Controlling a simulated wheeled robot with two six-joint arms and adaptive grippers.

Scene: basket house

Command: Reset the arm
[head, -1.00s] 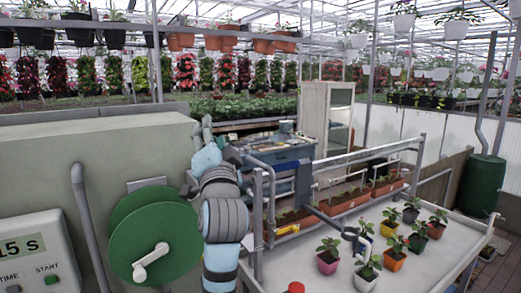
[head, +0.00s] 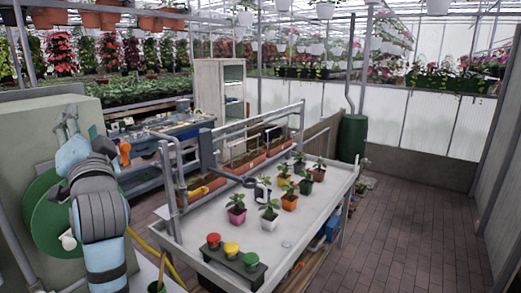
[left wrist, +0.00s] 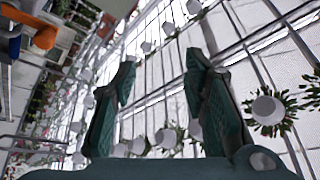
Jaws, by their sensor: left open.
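Behind the fingers the view shows the greenhouse roof and hanging white pots. My right gripper is not in view.
A white bench (head: 310,215) with several potted plants stands at the centre. Red, yellow and green buttons (head: 231,248) sit at its near end. A blue workbench (head: 170,140) and a white cabinet (head: 215,90) stand behind. The brick floor (head: 420,220) at right is clear.

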